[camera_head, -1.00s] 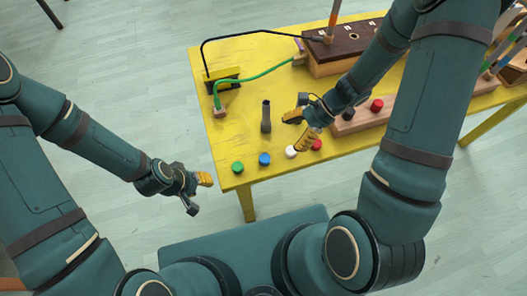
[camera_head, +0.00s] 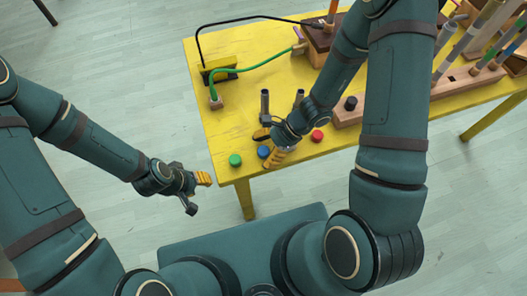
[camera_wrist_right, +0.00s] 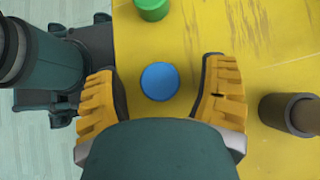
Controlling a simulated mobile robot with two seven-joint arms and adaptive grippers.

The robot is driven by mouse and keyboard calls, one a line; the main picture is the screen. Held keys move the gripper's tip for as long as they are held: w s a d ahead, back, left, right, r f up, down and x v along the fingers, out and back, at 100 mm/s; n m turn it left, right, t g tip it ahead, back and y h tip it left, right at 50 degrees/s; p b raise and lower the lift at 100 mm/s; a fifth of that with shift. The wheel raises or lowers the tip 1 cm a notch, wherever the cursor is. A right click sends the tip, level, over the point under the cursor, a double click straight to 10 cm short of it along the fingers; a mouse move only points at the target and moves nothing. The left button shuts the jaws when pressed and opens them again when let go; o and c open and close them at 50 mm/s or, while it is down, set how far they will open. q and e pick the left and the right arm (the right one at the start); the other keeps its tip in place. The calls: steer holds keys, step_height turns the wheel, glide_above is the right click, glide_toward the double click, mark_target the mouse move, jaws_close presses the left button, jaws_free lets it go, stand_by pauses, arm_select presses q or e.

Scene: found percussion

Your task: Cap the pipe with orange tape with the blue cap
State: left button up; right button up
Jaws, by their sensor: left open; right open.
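The blue cap (camera_head: 264,152) lies near the front-left corner of the yellow table. In the right wrist view the blue cap (camera_wrist_right: 160,81) sits between my right gripper's two yellow fingers. My right gripper (camera_head: 268,147) is open above it, with a gap on both sides and nothing held. My left gripper (camera_head: 197,194) is open and empty, off the table's left edge. A dark pipe (camera_head: 265,105) stands upright behind the blue cap, and a second pipe (camera_head: 300,98) stands to its right. I cannot make out orange tape on either.
A green cap (camera_head: 235,160) lies left of the blue one and a red cap (camera_head: 317,136) to the right. A wooden block (camera_head: 372,112) carries a black cap (camera_head: 351,103). Several pipes stand in a rack at right. A green cable (camera_head: 262,66) crosses the table's back left.

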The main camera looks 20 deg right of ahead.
steer(key=c, duration=0.9)
